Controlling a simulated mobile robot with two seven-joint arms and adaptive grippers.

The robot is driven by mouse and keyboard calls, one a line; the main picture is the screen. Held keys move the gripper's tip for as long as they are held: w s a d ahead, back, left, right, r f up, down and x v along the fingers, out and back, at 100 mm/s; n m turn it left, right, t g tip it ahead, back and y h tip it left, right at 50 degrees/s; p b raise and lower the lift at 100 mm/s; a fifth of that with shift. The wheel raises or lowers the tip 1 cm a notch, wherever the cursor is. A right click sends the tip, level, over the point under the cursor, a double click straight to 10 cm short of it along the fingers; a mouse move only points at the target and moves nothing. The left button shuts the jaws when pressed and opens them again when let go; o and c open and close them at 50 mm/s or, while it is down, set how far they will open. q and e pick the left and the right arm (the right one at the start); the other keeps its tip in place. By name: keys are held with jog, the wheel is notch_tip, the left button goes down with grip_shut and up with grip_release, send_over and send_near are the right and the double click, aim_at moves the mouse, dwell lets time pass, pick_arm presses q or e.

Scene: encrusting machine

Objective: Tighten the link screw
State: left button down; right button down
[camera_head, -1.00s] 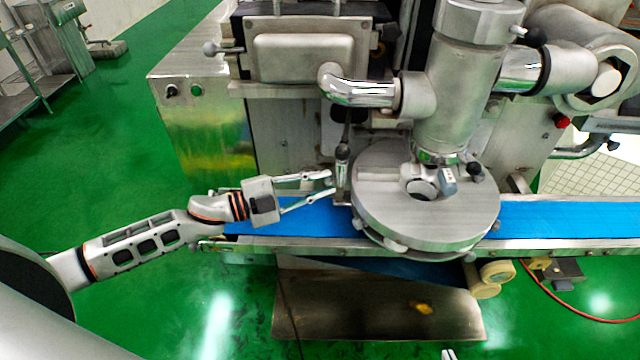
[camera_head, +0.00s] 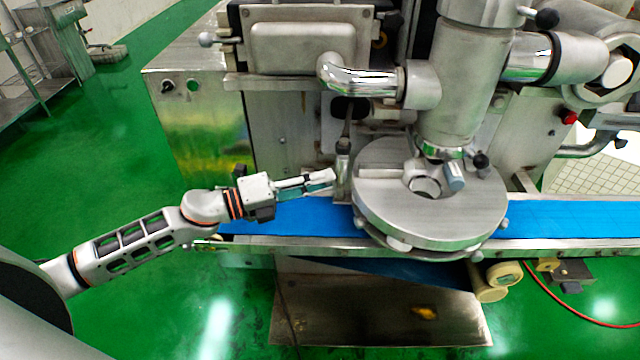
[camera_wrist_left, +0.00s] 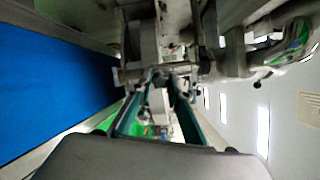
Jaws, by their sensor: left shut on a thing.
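My left gripper (camera_head: 331,180) reaches in from the left, its fingers drawn close together and turned edge-on to the head camera. Its tips are at the upright metal link (camera_head: 342,185) beside the round disc, under a dark-topped rod. The link screw itself is small and mostly hidden by the fingertips in the head view. In the left wrist view the two green-lined fingers (camera_wrist_left: 157,90) close in on a small metal piece (camera_wrist_left: 158,98), which I take to be the link screw. My right gripper is not in view.
The round steel disc (camera_head: 385,205) stands just right of the fingertips. The blue conveyor belt (camera_head: 285,217) runs below, and its steel edge rail (camera_head: 300,245) lies in front. A chrome pipe elbow (camera_head: 345,75) hangs above. Green floor is open at the left.

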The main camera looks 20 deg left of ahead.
pick_arm(q)
jog(key=m+b, duration=0.4)
jog(key=m, duration=0.4)
jog(key=m+b, duration=0.4)
jog(key=m, duration=0.5)
jog(key=shift+w+a+f, duration=0.1)
jog(key=shift+f, duration=0.1)
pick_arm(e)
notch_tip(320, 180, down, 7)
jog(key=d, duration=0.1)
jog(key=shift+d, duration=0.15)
pick_arm(q)
jog(key=shift+m, duration=0.4)
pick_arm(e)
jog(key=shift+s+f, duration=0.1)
pick_arm(q)
jog(key=c, duration=1.9)
grip_release()
jog(key=shift+r, duration=0.1)
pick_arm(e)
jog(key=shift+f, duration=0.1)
